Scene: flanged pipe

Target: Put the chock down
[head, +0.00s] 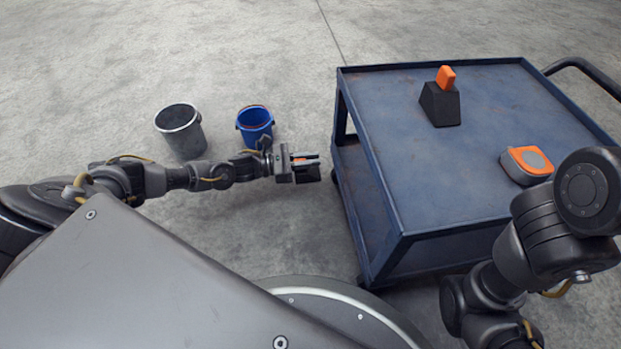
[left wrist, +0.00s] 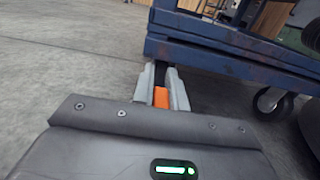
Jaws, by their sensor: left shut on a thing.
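My left gripper (head: 300,167) is shut on a chock (head: 308,174), a black block with an orange handle. It holds the chock beside the cart's left side, and the gap to the floor cannot be judged exactly. In the left wrist view the orange handle (left wrist: 161,97) sits between the pale fingers of the left gripper (left wrist: 162,88), with the dark block beyond. A second chock (head: 440,103), black with an orange top, stands on the cart's top. My right arm shows at the lower right of the head view, but its gripper is not in view.
A blue cart (head: 400,140) with a rimmed top and a lower shelf stands right of my left gripper. An orange and grey tape measure-like item (head: 526,163) lies on it. A grey bucket (head: 181,130) and a blue bucket (head: 255,125) stand on the floor. Floor at the upper left is clear.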

